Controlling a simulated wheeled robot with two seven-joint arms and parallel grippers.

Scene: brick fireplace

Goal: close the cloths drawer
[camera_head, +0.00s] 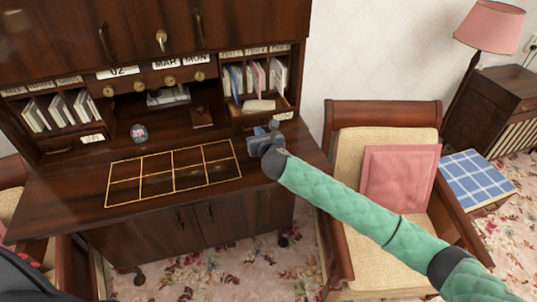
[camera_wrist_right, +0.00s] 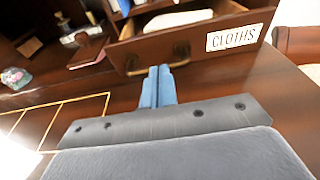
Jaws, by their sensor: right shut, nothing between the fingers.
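The cloths drawer (camera_head: 262,121) sits in the right part of the dark wooden desk's upper cabinet and is pulled partly out. A folded pale cloth (camera_head: 259,105) shows inside it. In the right wrist view, the drawer front (camera_wrist_right: 192,46) carries a white "CLOTHS" label (camera_wrist_right: 234,37) and a brass handle (camera_wrist_right: 181,52). My right gripper (camera_head: 266,131) is shut and empty in front of the drawer. Its blue fingertips (camera_wrist_right: 159,72) point at the drawer front, just left of the handle's right end; contact cannot be told. My left gripper is not in view.
Letter slots with envelopes (camera_head: 254,78) stand above the drawer. A glass paperweight (camera_head: 139,132) and a gold-lined grid (camera_head: 174,172) are on the desktop. A chair with a pink cushion (camera_head: 398,180) stands right of the desk, below my right arm.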

